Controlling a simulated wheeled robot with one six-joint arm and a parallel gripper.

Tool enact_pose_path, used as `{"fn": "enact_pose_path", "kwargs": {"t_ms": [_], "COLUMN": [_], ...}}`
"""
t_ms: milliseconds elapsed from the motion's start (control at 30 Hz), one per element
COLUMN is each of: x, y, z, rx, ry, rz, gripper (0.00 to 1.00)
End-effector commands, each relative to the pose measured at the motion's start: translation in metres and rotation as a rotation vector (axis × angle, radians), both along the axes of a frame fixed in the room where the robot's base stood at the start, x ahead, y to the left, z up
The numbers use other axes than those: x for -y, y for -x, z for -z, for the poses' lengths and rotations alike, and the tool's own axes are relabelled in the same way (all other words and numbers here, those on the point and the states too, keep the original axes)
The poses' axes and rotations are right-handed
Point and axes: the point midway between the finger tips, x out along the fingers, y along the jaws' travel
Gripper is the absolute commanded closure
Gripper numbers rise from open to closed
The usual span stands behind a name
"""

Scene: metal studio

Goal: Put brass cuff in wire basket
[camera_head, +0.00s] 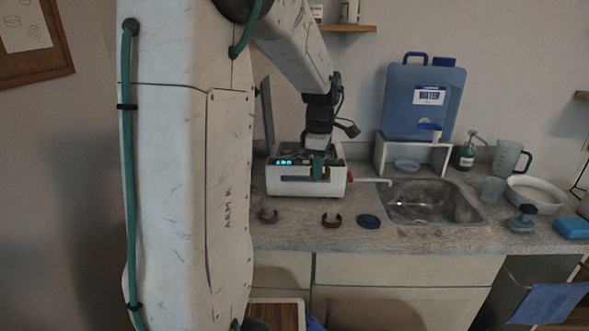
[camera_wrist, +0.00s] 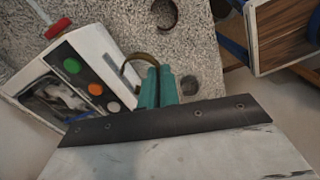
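The brass cuff (camera_wrist: 132,61) shows in the wrist view as a thin, open curved band, with one end running in behind my teal fingertips. My gripper (camera_wrist: 159,86) has its two fingers close together and appears shut on that end of the cuff. In the head view my gripper (camera_head: 318,167) is in front of the white device on the counter, and the cuff shows only as a small brownish patch at the fingertips. I cannot clearly pick out a wire basket.
The white device (camera_head: 283,181) is close behind my gripper; its coloured buttons (camera_wrist: 84,78) show in the wrist view. A grey cuff (camera_head: 268,216), a reddish-brown cuff (camera_head: 331,220) and a dark blue disc (camera_head: 368,221) lie along the counter front. A sink (camera_head: 430,203) is to the right.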

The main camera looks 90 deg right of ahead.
Motion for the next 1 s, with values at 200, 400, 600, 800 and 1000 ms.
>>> {"fn": "enact_pose_path", "kwargs": {"t_ms": [200, 400, 600, 800, 1000], "x": [0.103, 0.168, 0.191, 0.192, 0.192], "y": [-0.025, -0.055, -0.069, -0.070, -0.070], "z": [-0.023, -0.035, -0.034, 0.002, 0.023], "rx": [0.000, -0.001, 0.000, 0.000, -0.001], "ry": [-0.001, 0.000, -0.002, -0.004, -0.001], "rz": [-0.001, 0.006, 0.011, 0.011, 0.011], "gripper": [1.00, 1.00, 1.00, 1.00, 1.00]}}
